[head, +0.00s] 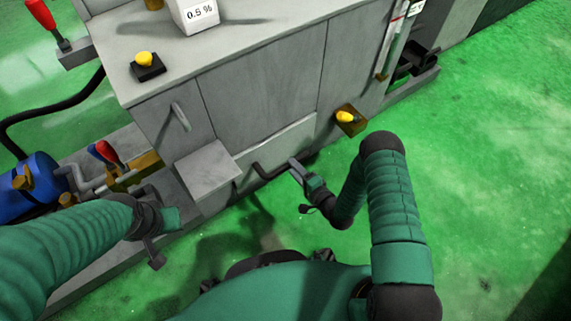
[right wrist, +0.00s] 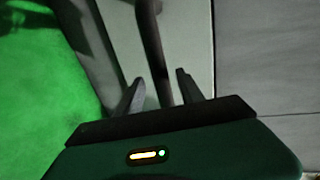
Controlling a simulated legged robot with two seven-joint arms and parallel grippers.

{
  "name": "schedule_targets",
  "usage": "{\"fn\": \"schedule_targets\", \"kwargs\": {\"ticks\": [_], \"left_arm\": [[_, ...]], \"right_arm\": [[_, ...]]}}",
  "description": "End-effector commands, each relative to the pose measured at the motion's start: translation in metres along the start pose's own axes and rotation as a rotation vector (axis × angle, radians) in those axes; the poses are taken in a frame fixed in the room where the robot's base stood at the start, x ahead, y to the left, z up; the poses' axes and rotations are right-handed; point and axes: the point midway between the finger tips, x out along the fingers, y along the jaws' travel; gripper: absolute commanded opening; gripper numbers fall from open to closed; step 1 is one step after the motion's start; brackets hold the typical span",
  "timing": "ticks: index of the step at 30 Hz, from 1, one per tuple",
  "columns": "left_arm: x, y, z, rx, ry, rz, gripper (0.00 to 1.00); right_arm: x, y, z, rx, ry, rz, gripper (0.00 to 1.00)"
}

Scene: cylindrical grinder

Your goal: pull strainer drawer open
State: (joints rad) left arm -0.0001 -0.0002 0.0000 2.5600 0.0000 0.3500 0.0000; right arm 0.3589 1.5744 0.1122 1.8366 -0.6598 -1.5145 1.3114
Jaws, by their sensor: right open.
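The strainer drawer appears to be the pale low panel (head: 285,145) at the foot of the grey machine in the head view. A dark bar handle (head: 268,173) runs along its lower front. My right gripper (head: 296,170) is at the right part of this handle. In the right wrist view, my right gripper (right wrist: 160,88) is open, and the handle bar (right wrist: 151,40) runs between its two fingers in the picture. Contact cannot be made out. The pale drawer front (right wrist: 188,38) lies behind. My left gripper (head: 156,236) hangs at the left, apart from the drawer; its fingers are unclear.
A grey box-like ledge (head: 208,168) juts out left of the drawer. A yellow knob on a dark base (head: 349,118) sits right of it. A blue motor (head: 36,178) and a red-handled valve (head: 105,153) are at the left. Green floor (head: 490,170) is clear at the right.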

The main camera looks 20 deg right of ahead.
Motion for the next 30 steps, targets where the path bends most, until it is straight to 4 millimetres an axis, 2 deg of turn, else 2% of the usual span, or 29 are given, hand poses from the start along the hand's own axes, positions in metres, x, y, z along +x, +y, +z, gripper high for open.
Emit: {"fn": "schedule_targets", "kwargs": {"ticks": [1, 7, 11, 18, 28, 30], "left_arm": [[0.014, 0.000, 0.003, 0.000, 0.000, 0.000, 0.00], [0.030, 0.000, 0.007, 0.000, 0.000, 0.000, 0.00], [0.032, 0.000, 0.007, 0.000, 0.000, 0.000, 0.00], [0.030, 0.000, 0.007, 0.000, 0.000, 0.000, 0.00], [0.030, 0.000, 0.007, 0.000, 0.000, 0.000, 0.00], [0.030, 0.000, 0.007, 0.000, 0.000, 0.000, 0.00]], "right_arm": [[0.014, 0.006, 0.000, -0.002, -0.002, -0.004, 0.45], [0.049, 0.003, 0.000, 0.000, -0.002, -0.003, 0.45], [0.056, 0.001, -0.001, 0.001, 0.001, -0.001, 0.45], [0.057, 0.000, 0.000, 0.001, 0.000, 0.000, 0.43], [0.056, 0.001, 0.000, 0.001, 0.000, 0.001, 0.00], [0.056, 0.001, 0.000, 0.001, 0.000, 0.002, 0.00]]}}
